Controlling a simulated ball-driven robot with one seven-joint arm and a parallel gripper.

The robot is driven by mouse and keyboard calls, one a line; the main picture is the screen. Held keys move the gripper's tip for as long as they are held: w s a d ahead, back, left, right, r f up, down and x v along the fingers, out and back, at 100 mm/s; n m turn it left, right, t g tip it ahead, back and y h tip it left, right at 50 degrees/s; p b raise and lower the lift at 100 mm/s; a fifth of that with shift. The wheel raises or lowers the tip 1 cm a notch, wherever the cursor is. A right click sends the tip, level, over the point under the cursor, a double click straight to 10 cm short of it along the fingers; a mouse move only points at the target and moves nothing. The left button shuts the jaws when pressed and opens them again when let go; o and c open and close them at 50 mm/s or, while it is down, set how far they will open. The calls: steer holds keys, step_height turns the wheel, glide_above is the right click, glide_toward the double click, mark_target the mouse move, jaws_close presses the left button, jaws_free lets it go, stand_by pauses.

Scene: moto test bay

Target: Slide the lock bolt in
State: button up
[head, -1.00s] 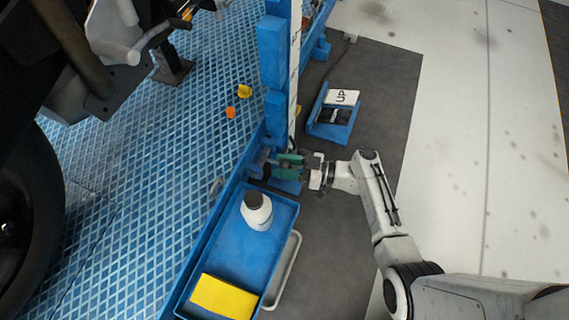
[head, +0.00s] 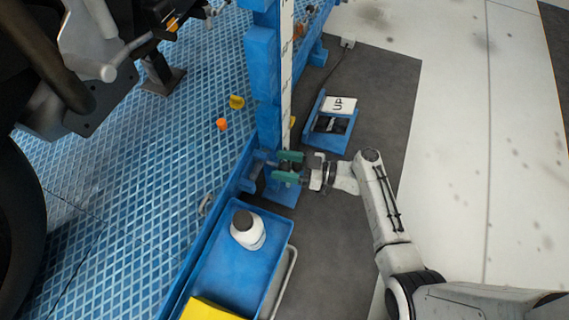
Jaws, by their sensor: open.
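My gripper (head: 288,166) is at the foot of the blue lift post (head: 265,90), reaching in from the right. Its two teal fingers are apart, one above the other in the picture. Small grey and blue lock parts (head: 258,164) lie just left of the fingertips, beside the platform edge. The lock bolt cannot be told clearly from these parts. The fingers and the post's foot partly hide this spot, and I cannot tell whether the fingers touch the bolt.
A blue tray (head: 222,282) with a white bottle (head: 247,229) and a yellow cloth (head: 206,309) is below the gripper. A blue pedal marked UP (head: 338,104) stands to the upper right. A motorcycle (head: 40,130) stands at left on the blue platform (head: 150,160).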

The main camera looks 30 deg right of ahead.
steer(key=p+v, duration=0.1)
steer(key=v, duration=0.9)
steer(key=shift+s+d, duration=0.3)
